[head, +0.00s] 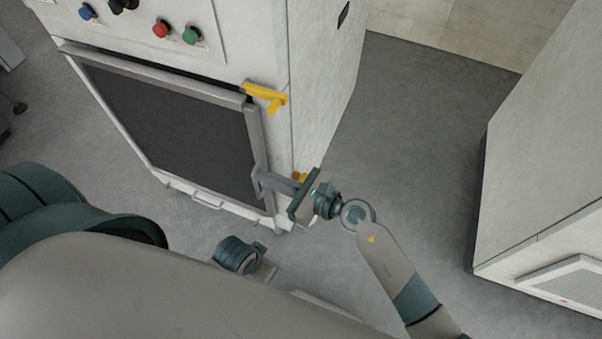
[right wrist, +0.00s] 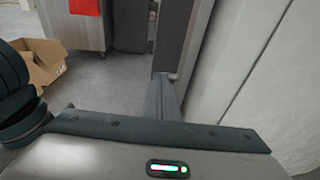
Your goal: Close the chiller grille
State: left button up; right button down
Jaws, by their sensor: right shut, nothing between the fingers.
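The chiller grille (head: 175,125) is a dark panel in a grey frame on the front of a white cabinet. It stands nearly flush, with a dark gap along its top edge; I cannot tell whether it is fully seated. A yellow latch (head: 266,96) sits at its upper right corner. A second yellow piece (head: 299,177) is partly hidden behind my right gripper. My right gripper (head: 262,181) is shut and empty, with its fingertips at the lower right edge of the frame; contact is unclear. The fingers also show in the right wrist view (right wrist: 161,98). My left gripper is not visible.
Blue, red and green buttons (head: 191,35) sit above the grille. Another white cabinet (head: 545,160) stands at the right, with open grey floor (head: 415,130) between. In the right wrist view, a cardboard box (right wrist: 42,62) lies on the floor at the left.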

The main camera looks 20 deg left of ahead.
jog(key=a, duration=0.3)
jog(key=shift+a, duration=0.15)
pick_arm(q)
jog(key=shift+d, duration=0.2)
pick_arm(e)
jog(key=shift+s+r, duration=0.1)
jog(key=shift+a+r, duration=0.1)
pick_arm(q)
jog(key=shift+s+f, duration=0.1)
